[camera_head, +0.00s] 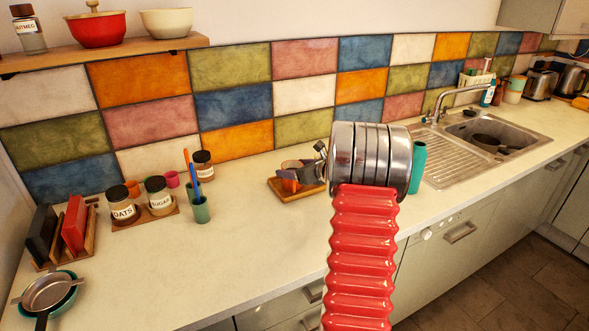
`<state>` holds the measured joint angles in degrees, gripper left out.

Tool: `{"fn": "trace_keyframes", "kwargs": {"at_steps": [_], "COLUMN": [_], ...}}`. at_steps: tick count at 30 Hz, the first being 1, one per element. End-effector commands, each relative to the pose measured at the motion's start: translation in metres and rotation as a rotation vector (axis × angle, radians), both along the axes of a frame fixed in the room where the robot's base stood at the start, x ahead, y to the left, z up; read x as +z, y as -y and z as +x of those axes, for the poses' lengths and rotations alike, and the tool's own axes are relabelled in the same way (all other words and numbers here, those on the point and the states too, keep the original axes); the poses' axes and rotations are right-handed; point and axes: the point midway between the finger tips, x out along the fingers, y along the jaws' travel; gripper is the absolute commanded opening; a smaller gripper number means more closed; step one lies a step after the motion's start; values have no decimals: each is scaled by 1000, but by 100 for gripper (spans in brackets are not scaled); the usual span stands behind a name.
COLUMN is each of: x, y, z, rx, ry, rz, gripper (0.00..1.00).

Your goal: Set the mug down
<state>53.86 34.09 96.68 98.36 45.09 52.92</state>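My arm (362,255) rises in front of the counter, and its metal wrist hides part of the scene. My gripper (303,172) points left from the wrist, over or in front of a small wooden tray (276,188). Its fingers are small and partly hidden, so I cannot tell if they are open or shut. An orange and dark piece that may be the mug (289,183) shows at the fingers. I cannot tell whether it is held, or whether it touches the tray.
A teal container (418,168) stands right of the wrist, beside the steel sink (492,135) with a dark pan in it. Labelled jars (124,210), a green cup (200,210) with utensils and a rack (68,235) stand left. The front-middle counter (240,255) is clear.

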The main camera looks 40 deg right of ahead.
Motion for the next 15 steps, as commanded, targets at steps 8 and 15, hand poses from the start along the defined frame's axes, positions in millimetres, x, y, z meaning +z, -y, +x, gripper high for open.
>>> {"fn": "trace_keyframes", "kwargs": {"at_steps": [8, 15], "x": [0, 6], "y": [0, 0], "z": [0, -6], "rx": [0, -1], "ry": [0, 1], "rz": [0, -1], "gripper": [76, 76]}}
